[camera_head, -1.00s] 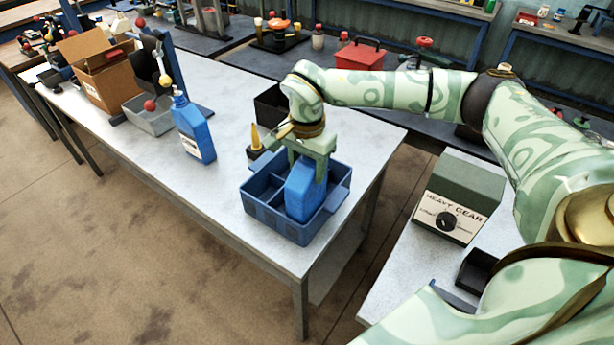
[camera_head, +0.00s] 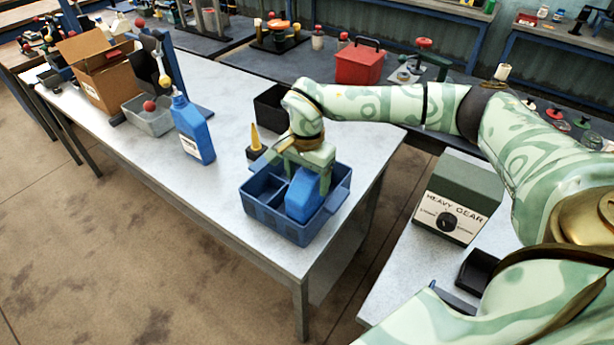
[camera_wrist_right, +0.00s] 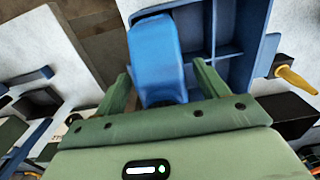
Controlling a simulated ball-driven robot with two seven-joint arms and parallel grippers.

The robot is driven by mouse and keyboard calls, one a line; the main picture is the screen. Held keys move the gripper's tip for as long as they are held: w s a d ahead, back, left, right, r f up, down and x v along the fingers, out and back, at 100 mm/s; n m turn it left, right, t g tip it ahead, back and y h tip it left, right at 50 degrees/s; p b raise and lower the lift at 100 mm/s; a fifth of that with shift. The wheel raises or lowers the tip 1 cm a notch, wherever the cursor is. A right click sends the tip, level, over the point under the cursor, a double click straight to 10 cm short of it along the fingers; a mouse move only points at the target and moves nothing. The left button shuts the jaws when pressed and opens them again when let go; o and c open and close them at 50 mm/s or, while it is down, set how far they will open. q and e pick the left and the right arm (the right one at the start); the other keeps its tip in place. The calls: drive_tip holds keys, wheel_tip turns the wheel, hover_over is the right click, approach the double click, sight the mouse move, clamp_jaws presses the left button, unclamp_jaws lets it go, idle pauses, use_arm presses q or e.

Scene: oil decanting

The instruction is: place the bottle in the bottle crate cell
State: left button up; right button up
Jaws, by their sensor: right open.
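A blue bottle (camera_head: 304,196) stands in the right-hand part of the blue bottle crate (camera_head: 277,226), its lower part hidden by the crate wall. It looks slightly tilted, though I cannot tell for sure. My right gripper (camera_head: 306,172) is open at the bottle from behind and above. In the right wrist view the bottle (camera_wrist_right: 157,55) lies between the two spread fingers of the right gripper (camera_wrist_right: 160,88), with a gap on the right side. The crate's empty cells (camera_wrist_right: 235,35) show beside it. My left gripper is not in view.
Another blue bottle (camera_head: 194,130) stands on the table (camera_head: 225,215), left of the crate. A yellow-tipped funnel or nozzle (camera_head: 255,140) and a black bin (camera_head: 272,106) are behind the crate. A grey tray (camera_head: 148,117) and cardboard box (camera_head: 106,78) stand further left.

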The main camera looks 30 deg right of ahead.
wheel_tip(320, 180, up, 12)
drive_tip(key=p, duration=0.1)
idle(0.6)
